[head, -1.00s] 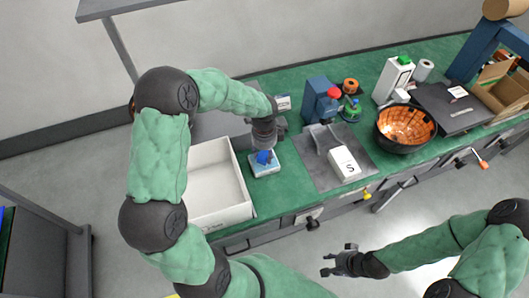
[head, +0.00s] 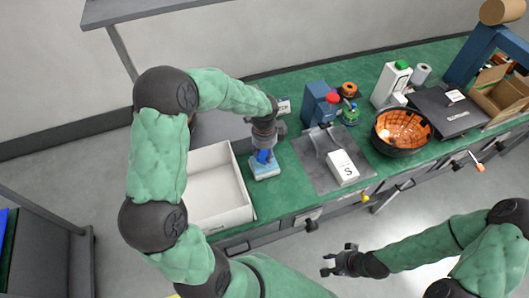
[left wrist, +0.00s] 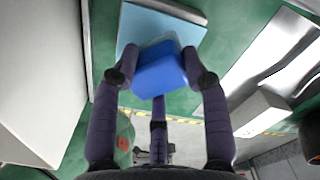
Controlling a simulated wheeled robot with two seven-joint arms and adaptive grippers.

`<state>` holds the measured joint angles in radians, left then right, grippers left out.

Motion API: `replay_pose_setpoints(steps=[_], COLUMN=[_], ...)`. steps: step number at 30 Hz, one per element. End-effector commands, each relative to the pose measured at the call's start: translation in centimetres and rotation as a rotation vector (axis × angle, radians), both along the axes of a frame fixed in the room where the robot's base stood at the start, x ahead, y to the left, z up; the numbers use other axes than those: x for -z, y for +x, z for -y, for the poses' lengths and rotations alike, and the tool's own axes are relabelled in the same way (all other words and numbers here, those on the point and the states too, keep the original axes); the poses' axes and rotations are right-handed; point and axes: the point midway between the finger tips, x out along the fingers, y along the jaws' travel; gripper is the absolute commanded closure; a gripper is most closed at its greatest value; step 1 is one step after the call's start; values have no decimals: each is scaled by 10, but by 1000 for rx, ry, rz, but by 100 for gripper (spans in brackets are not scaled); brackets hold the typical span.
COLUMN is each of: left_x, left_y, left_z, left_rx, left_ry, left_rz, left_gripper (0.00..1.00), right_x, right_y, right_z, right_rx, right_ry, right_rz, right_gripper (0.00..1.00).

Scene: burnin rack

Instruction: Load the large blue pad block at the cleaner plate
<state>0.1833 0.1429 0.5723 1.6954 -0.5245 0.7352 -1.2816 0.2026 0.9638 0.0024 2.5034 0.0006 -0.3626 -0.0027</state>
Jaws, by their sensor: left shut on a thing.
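A blue block (head: 263,157) stands on top of a wider light-blue pad (head: 265,171) with a pale lower edge, just right of the white tray. I cannot tell whether the two are one piece. My left gripper (head: 264,149) points down and is shut on the blue block. In the left wrist view the fingers hold the blue block (left wrist: 160,72) from both sides, with the light-blue pad (left wrist: 150,24) beyond it. A dark plate (head: 447,112) with writing lies at the right of the bench. My right gripper (head: 340,262) is open and empty, in front of the bench.
A white tray (head: 243,214) lies left of the block. Green bench surface is free around the pad.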

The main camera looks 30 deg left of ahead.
Motion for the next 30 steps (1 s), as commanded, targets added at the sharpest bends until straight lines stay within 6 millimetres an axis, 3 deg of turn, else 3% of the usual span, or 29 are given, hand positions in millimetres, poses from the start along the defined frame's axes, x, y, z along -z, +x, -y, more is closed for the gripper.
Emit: replay_pose_setpoints(steps=[16,30], left_x=[-40,-42], left_y=[0,0], left_z=[0,0], left_rx=[0,0], left_ry=[0,0], left_rz=[1,1], left_gripper=[80,80], right_x=[-34,-35], right_y=[0,0], right_z=[0,0], right_rx=[0,0], right_ry=[0,0], right_rz=[0,0], right_gripper=[60,60])
